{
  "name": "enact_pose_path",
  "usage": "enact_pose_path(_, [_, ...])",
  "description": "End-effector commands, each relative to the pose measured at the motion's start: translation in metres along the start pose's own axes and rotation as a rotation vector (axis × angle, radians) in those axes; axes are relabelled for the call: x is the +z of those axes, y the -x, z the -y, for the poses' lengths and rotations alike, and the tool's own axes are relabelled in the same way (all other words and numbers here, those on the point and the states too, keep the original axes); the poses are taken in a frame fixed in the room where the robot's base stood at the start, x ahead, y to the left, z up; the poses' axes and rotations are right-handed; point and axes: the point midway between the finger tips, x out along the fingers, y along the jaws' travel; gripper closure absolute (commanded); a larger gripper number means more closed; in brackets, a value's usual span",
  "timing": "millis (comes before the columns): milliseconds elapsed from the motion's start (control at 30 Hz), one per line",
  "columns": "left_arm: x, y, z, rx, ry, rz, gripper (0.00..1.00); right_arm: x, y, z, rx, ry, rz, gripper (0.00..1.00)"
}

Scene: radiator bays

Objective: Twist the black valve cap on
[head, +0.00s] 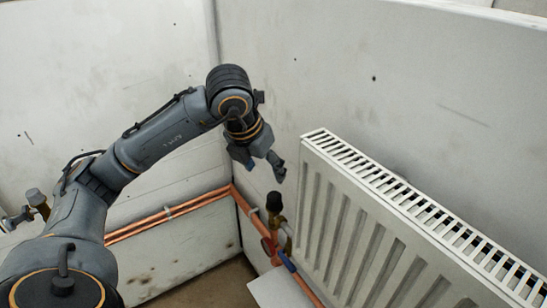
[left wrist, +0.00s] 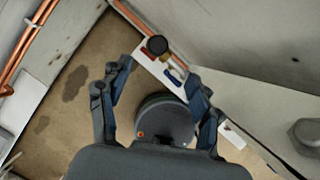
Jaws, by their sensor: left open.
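The black valve cap (head: 274,203) sits upright on top of a brass valve (head: 276,222) at the left end of the radiator. How tightly it is seated I cannot tell. My left gripper (head: 262,166) is open and empty, above the cap and a little to its left in the head view. In the left wrist view the round black cap (left wrist: 157,45) shows just beyond and between the spread fingertips (left wrist: 157,72), apart from both. The brass shows only slightly beneath it there. My right gripper is in neither view.
The white ribbed radiator (head: 372,225) stands close on the right, against the wall. Copper pipes (head: 170,214) run low along the walls. A white ledge (head: 277,290) and a blue handle (head: 287,262) lie below the valve.

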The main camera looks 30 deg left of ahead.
Motion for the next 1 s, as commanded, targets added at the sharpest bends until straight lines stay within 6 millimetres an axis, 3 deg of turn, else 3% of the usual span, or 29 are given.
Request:
enact_pose_path(200, [-0.001, -0.023, -0.002, 0.008, 0.004, -0.007, 0.36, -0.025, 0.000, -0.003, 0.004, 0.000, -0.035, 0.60])
enact_pose_path(533, [-0.002, -0.087, -0.001, 0.004, 0.001, -0.008, 0.36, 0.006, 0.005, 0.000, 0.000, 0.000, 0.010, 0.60])
enact_pose_path(800, [-0.001, -0.126, -0.001, 0.003, 0.001, -0.004, 0.36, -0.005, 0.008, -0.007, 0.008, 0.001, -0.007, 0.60])
enact_pose_path(1000, [-0.001, -0.137, -0.001, 0.004, 0.001, -0.002, 0.36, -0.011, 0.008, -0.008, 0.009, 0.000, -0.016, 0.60])
